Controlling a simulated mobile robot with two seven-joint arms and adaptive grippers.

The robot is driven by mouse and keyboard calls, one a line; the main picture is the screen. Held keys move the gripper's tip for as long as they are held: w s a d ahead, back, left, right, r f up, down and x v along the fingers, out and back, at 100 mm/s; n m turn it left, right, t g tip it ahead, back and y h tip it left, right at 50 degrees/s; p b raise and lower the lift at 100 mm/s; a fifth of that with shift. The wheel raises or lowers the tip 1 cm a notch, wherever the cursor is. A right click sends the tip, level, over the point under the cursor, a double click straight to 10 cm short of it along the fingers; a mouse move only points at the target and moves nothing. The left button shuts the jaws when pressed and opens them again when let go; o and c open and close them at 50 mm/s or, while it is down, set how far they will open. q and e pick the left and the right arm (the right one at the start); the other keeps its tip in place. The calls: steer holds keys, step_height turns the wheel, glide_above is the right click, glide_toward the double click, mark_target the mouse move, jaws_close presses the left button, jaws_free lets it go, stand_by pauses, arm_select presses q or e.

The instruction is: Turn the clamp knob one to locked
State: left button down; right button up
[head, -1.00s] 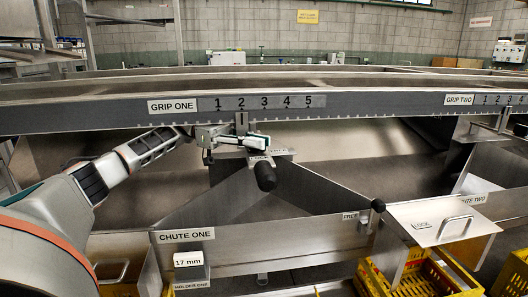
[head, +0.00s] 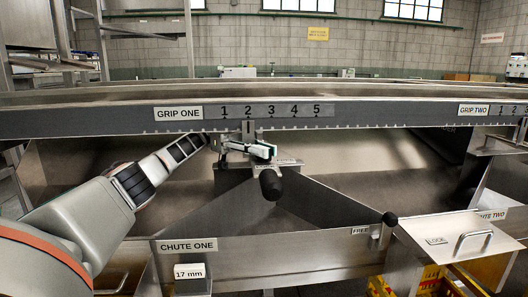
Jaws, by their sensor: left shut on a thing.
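Clamp knob one, with its black handle (head: 270,185), sits below the GRIP ONE scale (head: 275,110), near the marks 2 and 3. Its handle points down and toward me. A small labelled plate (head: 287,163) lies behind it, partly covered; its lettering is too small to read fully. My left gripper (head: 260,150) reaches in from the left, just above the black handle, and is shut at the knob's upper part. The exact contact is hidden by the fingers. My right gripper is not in view.
The CHUTE ONE panel (head: 300,252) and its slanted walls lie below the knob. A FREE-labelled lever with a black ball (head: 390,218) and a flap with a handle (head: 455,238) stand at the right. A 17 mm block (head: 189,271) sits at the front.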

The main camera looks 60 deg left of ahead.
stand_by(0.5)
arm_select(q)
steer(key=c, duration=2.1)
jaws_free()
steer(key=shift+n+t, duration=0.4)
steer(key=shift+t, duration=0.2)
